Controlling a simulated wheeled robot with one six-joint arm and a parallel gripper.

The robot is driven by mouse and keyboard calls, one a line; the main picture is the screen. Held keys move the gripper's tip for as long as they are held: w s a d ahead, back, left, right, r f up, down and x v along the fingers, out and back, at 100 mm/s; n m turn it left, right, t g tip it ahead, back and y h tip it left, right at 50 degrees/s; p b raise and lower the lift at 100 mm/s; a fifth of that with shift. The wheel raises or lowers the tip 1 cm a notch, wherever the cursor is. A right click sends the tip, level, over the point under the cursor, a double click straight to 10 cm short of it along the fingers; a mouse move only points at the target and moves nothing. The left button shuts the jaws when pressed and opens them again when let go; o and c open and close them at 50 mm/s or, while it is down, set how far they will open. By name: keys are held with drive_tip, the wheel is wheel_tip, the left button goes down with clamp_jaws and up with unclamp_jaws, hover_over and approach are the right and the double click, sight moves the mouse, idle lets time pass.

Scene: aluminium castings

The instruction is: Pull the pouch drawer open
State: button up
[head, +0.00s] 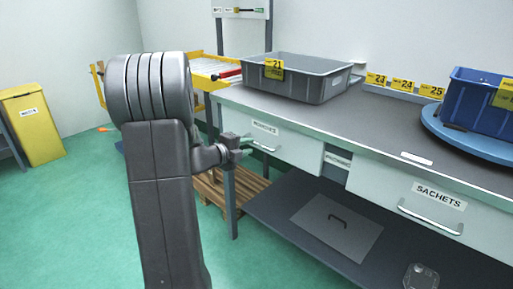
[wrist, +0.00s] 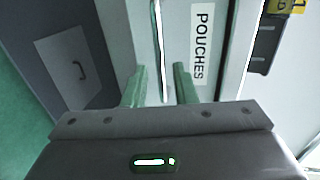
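The pouch drawer (head: 300,150) is a pale front under the left part of the worktop, with a label reading POUCHES (wrist: 202,45) and a silver bar handle (head: 264,148). The drawer looks shut. My gripper (head: 243,147) is at the drawer's left end, close to the handle. In the wrist view my gripper (wrist: 161,85) has its two green-tinted fingers apart, one on each side of the line of the handle (wrist: 159,50). A gap shows between each finger and the handle. Whether the fingertips reach past the bar is hard to tell.
A SACHETS drawer (head: 432,205) is to the right, past a narrow open slot (head: 337,161). A grey bin (head: 310,78) and a blue bin on a round blue stand (head: 465,138) are on the worktop. A dark lower shelf (head: 290,235) lies below.

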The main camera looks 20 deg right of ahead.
sight(256, 144)
drive_tip(key=x, duration=0.5)
drive_tip(key=shift+w+d+b, duration=0.1)
drive_tip(key=shift+d+b, duration=0.05)
drive_tip(key=shift+b, duration=0.25)
clamp_jaws()
